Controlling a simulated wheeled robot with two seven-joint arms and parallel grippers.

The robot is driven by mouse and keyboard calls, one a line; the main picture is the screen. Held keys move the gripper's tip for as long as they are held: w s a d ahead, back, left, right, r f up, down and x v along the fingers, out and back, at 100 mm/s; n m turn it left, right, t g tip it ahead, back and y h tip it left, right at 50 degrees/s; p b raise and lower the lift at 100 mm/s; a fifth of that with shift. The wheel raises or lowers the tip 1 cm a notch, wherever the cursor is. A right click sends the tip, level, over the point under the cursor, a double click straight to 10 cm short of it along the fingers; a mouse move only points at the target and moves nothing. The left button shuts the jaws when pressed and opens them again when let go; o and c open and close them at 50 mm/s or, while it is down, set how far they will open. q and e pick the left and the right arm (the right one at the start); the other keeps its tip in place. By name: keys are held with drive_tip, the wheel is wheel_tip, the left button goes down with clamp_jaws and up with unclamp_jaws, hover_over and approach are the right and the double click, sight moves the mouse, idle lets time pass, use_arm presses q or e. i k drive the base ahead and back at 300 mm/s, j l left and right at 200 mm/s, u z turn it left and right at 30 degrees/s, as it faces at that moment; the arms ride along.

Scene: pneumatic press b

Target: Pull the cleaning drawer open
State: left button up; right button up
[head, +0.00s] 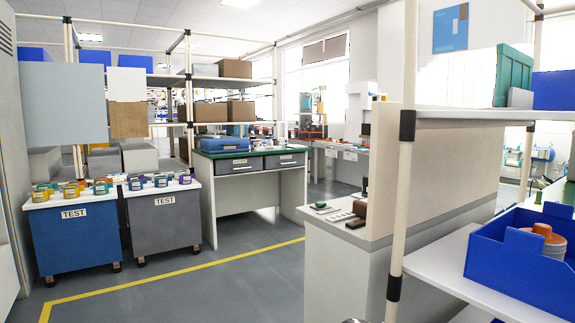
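A workbench with a green top (212,155) stands in the middle distance, left of centre. Two grey drawers sit side by side under its top, the left drawer (236,169) and the right drawer (286,163). Both look shut, with light handles and small labels. The labels are too small to read, so I cannot tell which is the cleaning drawer. Neither of my grippers shows clearly in the head view.
Blue and grey TEST carts (165,222) stand left of the bench. A partitioned counter (350,265) and a shelf post (400,200) are close on the right, beside a blue bin (520,275). Grey floor with a yellow line (180,273) is clear before the bench.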

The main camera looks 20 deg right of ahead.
sight(279, 161)
drive_tip(key=i+l, duration=0.1)
drive_tip(key=i, duration=0.7)
drive_tip(key=i+j+u, duration=0.15)
drive_tip(key=i, duration=1.9)
drive_tip(key=i+z, duration=0.5)
drive_tip(key=i+j+z, duration=0.2)
drive_tip(key=i+z, duration=0.3)
drive_tip(key=i+l+z, duration=0.15)
drive_tip(key=i+z, duration=0.15)
drive_tip(key=z, duration=0.15)
drive_tip(key=i+z, duration=0.3)
drive_tip(key=z, duration=0.2)
drive_tip(key=i+z, duration=0.75)
drive_tip(key=i, duration=0.8)
drive_tip(key=i+u, duration=0.4)
drive_tip(key=i+l+u, duration=0.1)
drive_tip(key=i+u, duration=0.3)
drive_tip(key=i+l+u, duration=0.4)
drive_tip(key=i+j, duration=0.1)
